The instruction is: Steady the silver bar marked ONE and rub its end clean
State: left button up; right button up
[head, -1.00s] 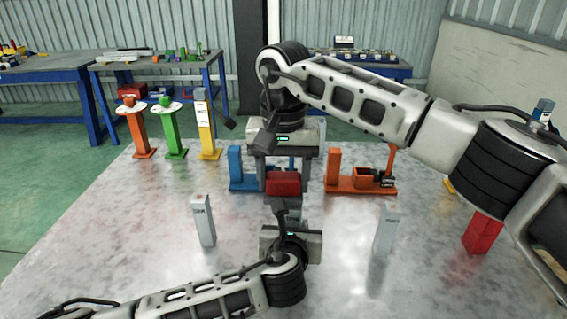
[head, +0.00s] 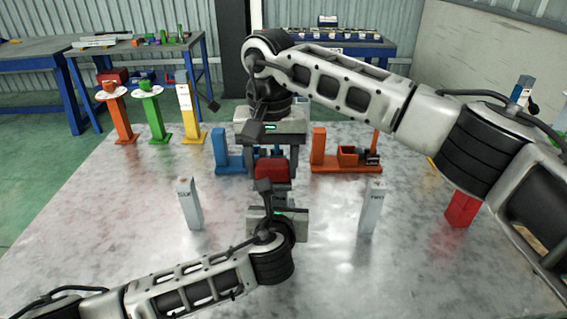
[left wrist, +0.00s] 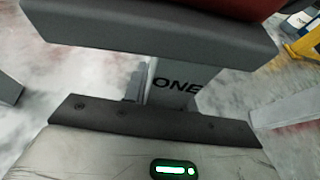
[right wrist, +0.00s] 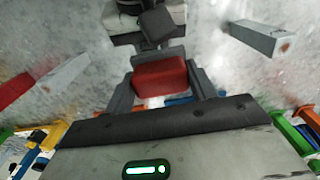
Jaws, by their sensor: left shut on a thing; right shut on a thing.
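The silver bar marked ONE (left wrist: 172,86) stands between the two fingers of my left gripper (head: 268,208), which is shut on it, in the left wrist view. In the head view the bar is hidden behind my gripper. My right gripper (head: 273,172) comes from above, shut on a red block (head: 272,169). The block also shows between the fingers in the right wrist view (right wrist: 160,78). It is just beyond my left gripper in the head view. Whether it touches the bar's end cannot be told.
Other silver bars stand left (head: 188,204) and right (head: 372,206) on the metal table (head: 120,225). The right wrist view shows a brownish spot on one bar's end (right wrist: 284,46). Blue (head: 220,150) and orange (head: 320,155) fixtures stand behind. A red block (head: 462,208) is at right.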

jog(key=shift+a+r, duration=0.1)
jog(key=shift+a, duration=0.25)
jog(key=shift+r, duration=4)
pick_arm(q)
jog(key=o, duration=1.4)
